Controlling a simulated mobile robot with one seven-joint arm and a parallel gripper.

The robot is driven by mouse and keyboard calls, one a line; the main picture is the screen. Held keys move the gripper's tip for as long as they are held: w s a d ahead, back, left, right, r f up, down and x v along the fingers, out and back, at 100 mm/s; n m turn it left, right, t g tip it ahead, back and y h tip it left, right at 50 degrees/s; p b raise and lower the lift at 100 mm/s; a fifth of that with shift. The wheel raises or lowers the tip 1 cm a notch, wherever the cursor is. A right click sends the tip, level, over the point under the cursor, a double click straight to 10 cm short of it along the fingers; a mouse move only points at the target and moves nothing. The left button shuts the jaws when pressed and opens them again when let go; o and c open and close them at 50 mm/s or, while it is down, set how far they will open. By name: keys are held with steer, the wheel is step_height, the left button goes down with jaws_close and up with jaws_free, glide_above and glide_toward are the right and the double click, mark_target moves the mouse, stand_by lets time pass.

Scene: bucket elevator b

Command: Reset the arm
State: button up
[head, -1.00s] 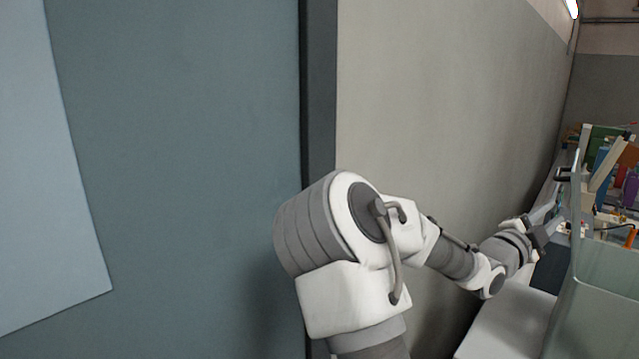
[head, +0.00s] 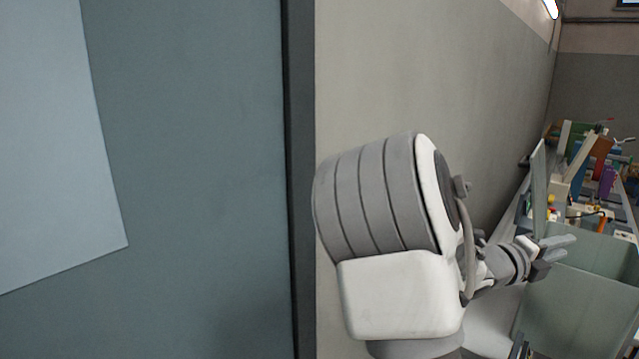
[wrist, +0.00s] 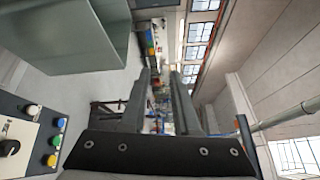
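My gripper (head: 562,256) shows in the head view at the right, at the end of my bent white and grey arm. Its two fingers are apart and nothing is between them. In the wrist view my gripper (wrist: 164,95) also shows two parallel fingers with an empty gap. In the head view the fingers are over or in front of the rim of a grey-green bin (head: 580,310); I cannot tell whether they touch it.
A beige wall (head: 420,70) and a teal panel (head: 190,150) stand at the left. Cluttered coloured items (head: 600,155) lie beyond the bin. The wrist view shows a control box (wrist: 28,130) with coloured buttons, and a bin (wrist: 75,40) at upper left.

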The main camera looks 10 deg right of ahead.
steer(key=s+a+f+m+g+y, duration=0.1)
steer(key=s+a+f+m+y, duration=0.4)
steer(key=m, duration=0.5)
steer(key=s+a+f+m+g+y, duration=0.1)
steer(key=s+a+f+m+y, duration=0.2)
steer(key=a+m, duration=0.55)
steer(key=s+a+r+m+t+y, duration=0.1)
steer(key=s+a+m+y, duration=0.1)
steer(key=a+m, duration=0.3)
steer(key=s+a+r+m+t+y, duration=0.1)
steer(key=a+m+y, duration=0.3)
steer(key=a, duration=0.9)
steer(key=s+a+r+m+t+y+b, duration=0.1)
steer(key=s+a+m+t+y, duration=0.2)
steer(key=a+m, duration=0.5)
steer(key=shift+s+a+r+y, duration=0.15)
steer(key=shift+a+r+y, duration=0.15)
steer(key=shift+a, duration=0.15)
steer(key=shift+d, duration=0.1)
